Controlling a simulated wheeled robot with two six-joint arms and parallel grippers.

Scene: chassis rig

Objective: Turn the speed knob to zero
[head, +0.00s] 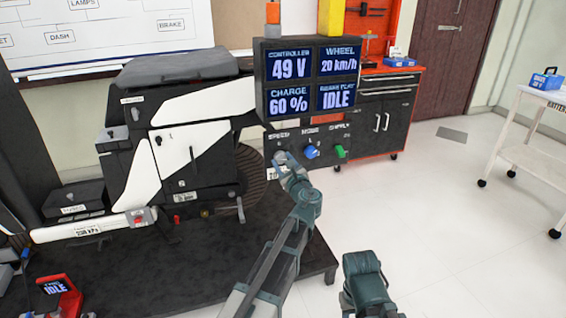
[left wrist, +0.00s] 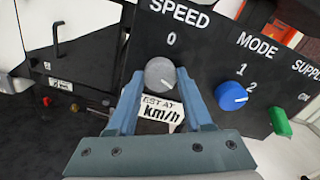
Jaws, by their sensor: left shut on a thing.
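The grey speed knob (left wrist: 160,73) sits on the dark control panel (left wrist: 205,60) under the word SPEED, with a 0 mark above it. A light mark on the knob seems to point down and right, away from the 0. My left gripper (left wrist: 160,82) is shut on the knob, one blue finger on each side. In the head view my left gripper (head: 282,160) reaches the panel's left end and mostly hides the knob. The display (head: 312,80) above reads WHEEL 20 km/h.
Right of the knob are a blue mode knob (left wrist: 231,96) and a green supply switch (left wrist: 282,121). A label (left wrist: 162,112) ending in km/h is below the knob, partly covered. The black and white chassis (head: 185,130) stands left of the panel.

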